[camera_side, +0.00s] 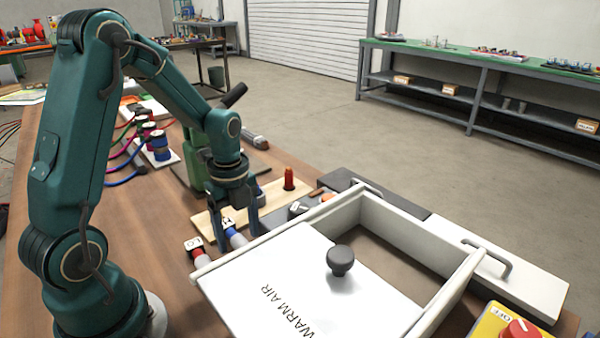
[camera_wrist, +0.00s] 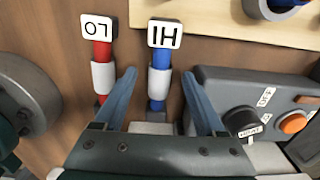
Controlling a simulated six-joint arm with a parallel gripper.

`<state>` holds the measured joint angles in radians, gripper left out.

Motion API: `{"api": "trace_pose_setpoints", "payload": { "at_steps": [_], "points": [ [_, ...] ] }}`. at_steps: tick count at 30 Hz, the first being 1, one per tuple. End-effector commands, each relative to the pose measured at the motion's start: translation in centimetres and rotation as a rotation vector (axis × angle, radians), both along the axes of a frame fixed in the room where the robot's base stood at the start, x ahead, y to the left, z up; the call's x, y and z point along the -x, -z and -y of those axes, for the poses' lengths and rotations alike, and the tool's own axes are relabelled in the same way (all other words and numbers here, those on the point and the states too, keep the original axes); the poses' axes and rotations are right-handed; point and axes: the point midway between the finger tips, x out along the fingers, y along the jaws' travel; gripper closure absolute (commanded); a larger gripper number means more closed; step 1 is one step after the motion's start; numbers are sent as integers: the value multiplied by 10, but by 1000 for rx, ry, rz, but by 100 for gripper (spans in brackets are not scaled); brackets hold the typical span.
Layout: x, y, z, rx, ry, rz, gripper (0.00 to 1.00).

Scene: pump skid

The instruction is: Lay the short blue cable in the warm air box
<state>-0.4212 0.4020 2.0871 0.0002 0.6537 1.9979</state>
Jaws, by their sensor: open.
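A blue cable (camera_side: 124,181) curves out at the lower end of a row of coloured cables at the left of the side view; I cannot tell whether it is the short one. The warm air box (camera_side: 418,237) is white, with a knobbed lid (camera_side: 290,280) marked WARM AIR covering its left part; the right part is uncovered and looks empty. My gripper (camera_side: 236,222) points down left of the box. In the wrist view its open fingers (camera_wrist: 158,82) stand either side of the blue stub with the HI tag (camera_wrist: 160,88); I cannot tell whether they touch it.
A red stub tagged LO (camera_wrist: 101,60) is just left of the blue one. A grey control box (camera_wrist: 262,95) with a black knob and orange button is close on the right. A wooden board (camera_side: 272,196) lies behind. A yellow OFF switch box (camera_side: 500,325) is at front right.

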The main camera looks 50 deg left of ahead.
Motion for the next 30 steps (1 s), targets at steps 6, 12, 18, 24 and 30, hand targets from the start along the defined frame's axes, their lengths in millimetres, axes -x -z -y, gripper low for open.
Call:
{"api": "trace_pose_setpoints", "payload": {
  "at_steps": [6,12,18,24,30],
  "points": [
    [0,12,0,0,0,-1,28],
    [0,12,0,0,0,1,28],
    [0,12,0,0,0,1,100],
    [0,12,0,0,0,1,100],
    [0,9,0,-1,0,2,100]
  ]
}}
